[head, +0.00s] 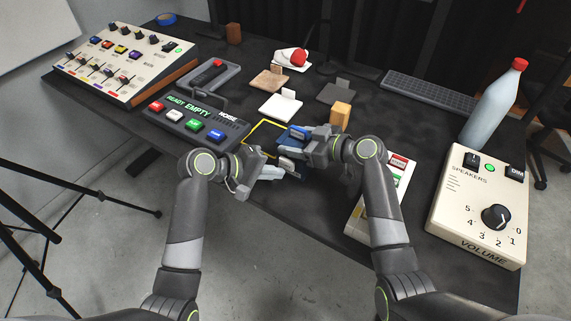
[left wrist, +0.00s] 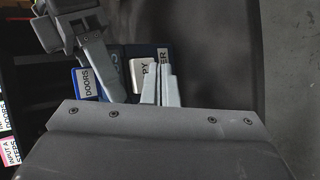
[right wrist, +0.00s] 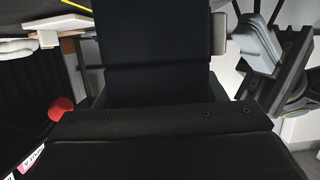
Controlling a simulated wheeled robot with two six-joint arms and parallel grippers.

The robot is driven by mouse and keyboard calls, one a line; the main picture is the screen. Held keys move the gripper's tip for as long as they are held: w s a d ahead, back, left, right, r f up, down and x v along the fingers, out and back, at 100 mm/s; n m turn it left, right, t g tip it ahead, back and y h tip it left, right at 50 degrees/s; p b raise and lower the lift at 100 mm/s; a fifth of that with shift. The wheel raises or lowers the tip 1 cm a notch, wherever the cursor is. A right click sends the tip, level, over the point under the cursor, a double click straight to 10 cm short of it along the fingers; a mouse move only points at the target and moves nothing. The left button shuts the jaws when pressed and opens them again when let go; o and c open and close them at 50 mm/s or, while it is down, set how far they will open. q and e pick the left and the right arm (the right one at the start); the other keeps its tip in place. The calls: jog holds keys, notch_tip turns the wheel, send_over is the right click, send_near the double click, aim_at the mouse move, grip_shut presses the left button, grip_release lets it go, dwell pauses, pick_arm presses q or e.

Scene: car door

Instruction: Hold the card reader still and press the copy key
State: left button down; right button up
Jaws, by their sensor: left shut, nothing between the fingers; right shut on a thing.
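The card reader shows in the left wrist view as a dark blue body (left wrist: 133,50) with a blue key labelled DOORS (left wrist: 86,84) and a white key (left wrist: 140,73), its label partly covered. In the head view it is mostly hidden between my grippers. My right gripper (head: 303,141) is shut on the card reader; its dark body (right wrist: 155,45) fills the middle of the right wrist view. My left gripper (left wrist: 161,72) is shut and empty. Its tips overlap the right part of the white key in the left wrist view; I cannot tell whether they touch it.
A yellow outline (head: 262,128) marks the table behind my grippers. A panel with coloured keys (head: 195,122) is to the left, a VOLUME box (head: 470,215) to the right. A wooden block (head: 340,115) stands close behind my right gripper. Several flat cards lie farther back.

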pick_arm(q)
jog(key=shift+w+d, duration=0.2)
jog(key=shift+w, duration=0.1)
jog(key=shift+w+d, duration=0.2)
jog(key=shift+w, duration=0.2)
dwell(0.6)
jog(key=shift+s, duration=0.1)
jog(key=shift+s+a, duration=0.45)
jog(key=shift+s, duration=0.25)
jog(key=shift+s+a, duration=0.4)
jog(key=shift+s, duration=0.3)
jog(key=shift+s+a, duration=0.45)
jog(key=shift+s, duration=0.3)
jog(key=shift+s+a, duration=0.4)
jog(key=shift+s, duration=0.3)
pick_arm(e)
jog(key=o, duration=1.3)
